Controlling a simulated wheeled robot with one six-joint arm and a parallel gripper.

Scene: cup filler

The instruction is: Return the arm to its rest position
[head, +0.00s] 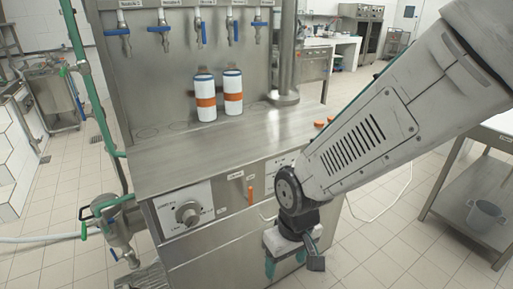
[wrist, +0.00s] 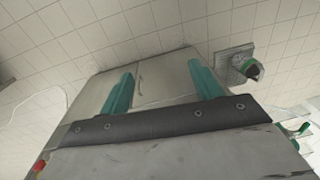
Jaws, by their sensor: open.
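My gripper (head: 287,260) hangs below my white arm, in front of the machine's front panel at the lower middle of the head view.
Two white cups with orange bands, a left one (head: 205,98) and a right one (head: 233,92), stand on the steel counter (head: 170,163) below several taps. Orange buttons (head: 325,121) sit at its right. Floor between is mostly clear.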

